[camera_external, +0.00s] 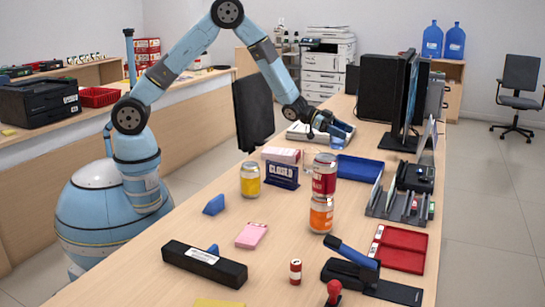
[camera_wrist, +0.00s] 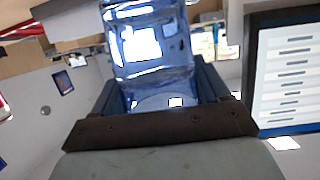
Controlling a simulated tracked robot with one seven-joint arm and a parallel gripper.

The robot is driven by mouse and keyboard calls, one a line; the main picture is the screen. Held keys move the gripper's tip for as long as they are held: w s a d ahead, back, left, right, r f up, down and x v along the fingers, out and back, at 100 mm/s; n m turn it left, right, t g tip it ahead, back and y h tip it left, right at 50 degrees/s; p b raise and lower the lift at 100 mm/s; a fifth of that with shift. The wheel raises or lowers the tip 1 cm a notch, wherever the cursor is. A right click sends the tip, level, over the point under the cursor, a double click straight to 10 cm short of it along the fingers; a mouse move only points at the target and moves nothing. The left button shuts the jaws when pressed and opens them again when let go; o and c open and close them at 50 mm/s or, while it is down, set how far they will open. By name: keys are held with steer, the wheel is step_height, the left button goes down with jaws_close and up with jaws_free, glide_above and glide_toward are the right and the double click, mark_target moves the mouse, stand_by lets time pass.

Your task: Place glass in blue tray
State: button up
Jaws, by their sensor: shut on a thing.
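My gripper (camera_external: 334,128) is above the far part of the counter, behind the blue tray. In the wrist view, the clear bluish glass (camera_wrist: 150,60) stands between the two fingers of my gripper (camera_wrist: 160,95), which are shut on it. The glass shows small and partly hidden below my gripper in the outside view (camera_external: 337,142). The blue tray (camera_external: 360,170) lies flat on the counter, a little nearer the camera than the glass, and looks empty. I cannot tell the exact height of the glass above the counter.
A red-topped can stacked on an orange can (camera_external: 322,196) stands in front of the tray. A CLOSED sign (camera_external: 281,175) and yellow can (camera_external: 250,180) are to the left. The monitor (camera_external: 405,95) and a dark organizer (camera_external: 398,207) are on the right.

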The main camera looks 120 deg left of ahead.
steer(key=w+f, duration=0.1)
steer(key=f, duration=0.2)
steer(key=w+a+f, duration=0.1)
steer(key=w+f, duration=0.1)
steer(key=f, duration=0.1)
steer(key=w+a+f, duration=0.1)
steer(key=f, duration=0.2)
steer(key=shift+w, duration=0.4)
steer(key=o, duration=1.3)
steer(key=shift+f, duration=0.1)
steer(key=shift+c, duration=0.2)
steer(key=v, duration=1.2)
steer(key=shift+r, duration=0.2)
